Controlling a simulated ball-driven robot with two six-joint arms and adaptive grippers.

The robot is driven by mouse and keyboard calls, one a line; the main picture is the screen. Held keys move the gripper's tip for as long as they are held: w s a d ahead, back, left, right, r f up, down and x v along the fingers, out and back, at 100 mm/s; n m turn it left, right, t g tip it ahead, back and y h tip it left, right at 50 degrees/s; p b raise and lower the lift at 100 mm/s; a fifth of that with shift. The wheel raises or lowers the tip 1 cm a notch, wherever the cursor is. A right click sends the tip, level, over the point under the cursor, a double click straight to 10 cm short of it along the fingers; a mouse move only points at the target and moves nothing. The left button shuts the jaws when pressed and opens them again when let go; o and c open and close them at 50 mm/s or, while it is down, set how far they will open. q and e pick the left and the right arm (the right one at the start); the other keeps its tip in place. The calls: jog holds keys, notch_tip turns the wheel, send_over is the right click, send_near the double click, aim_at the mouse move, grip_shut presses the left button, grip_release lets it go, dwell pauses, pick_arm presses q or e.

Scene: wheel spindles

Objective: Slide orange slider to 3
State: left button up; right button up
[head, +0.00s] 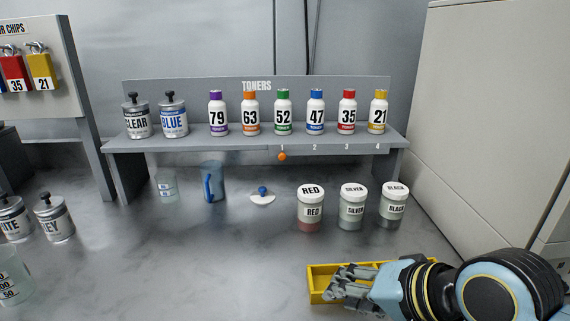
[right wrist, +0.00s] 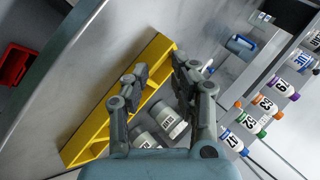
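The orange slider (head: 282,157) is a small round knob at the shelf's front edge, just below the mark 1. Marks 2, 3 and 4 run along the edge to its right. A small orange spot that looks like the slider (right wrist: 238,104) also shows in the right wrist view. My right gripper (head: 340,285) is low at the front right, over a yellow tray and well away from the slider. In the right wrist view its fingers (right wrist: 156,70) are apart with nothing between them. My left gripper is out of view.
The toner shelf (head: 200,143) carries several bottles and two cans. Below it stand a blue pitcher (head: 213,182) and red (head: 311,210), silver (head: 352,208) and black (head: 393,206) jars. The yellow tray (head: 318,270) lies in front. A tall cabinet (head: 490,120) closes the right side.

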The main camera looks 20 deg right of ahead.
jog(key=w+m, duration=0.1)
jog(key=w+a+r+m+t, duration=0.1)
jog(key=w+m, duration=0.1)
jog(key=w+m+t+y, duration=0.1)
jog(key=shift+w+a+r+m, duration=0.3)
jog(key=shift+w+r+m, duration=0.1)
jog(key=w+r+m+t, duration=0.3)
jog(key=w+m, duration=0.3)
jog(key=m, duration=0.2)
jog(key=m+t+h, duration=0.2)
jog(key=m+t, duration=0.2)
jog(key=m, duration=0.9)
send_near(283, 157)
jog(key=w, duration=0.3)
jog(key=w+b, duration=0.1)
jog(key=w, duration=0.1)
jog(key=w+a, duration=0.1)
jog(key=w, duration=0.2)
jog(key=shift+w+f, duration=0.1)
jog(key=shift+w, duration=0.2)
grip_shut()
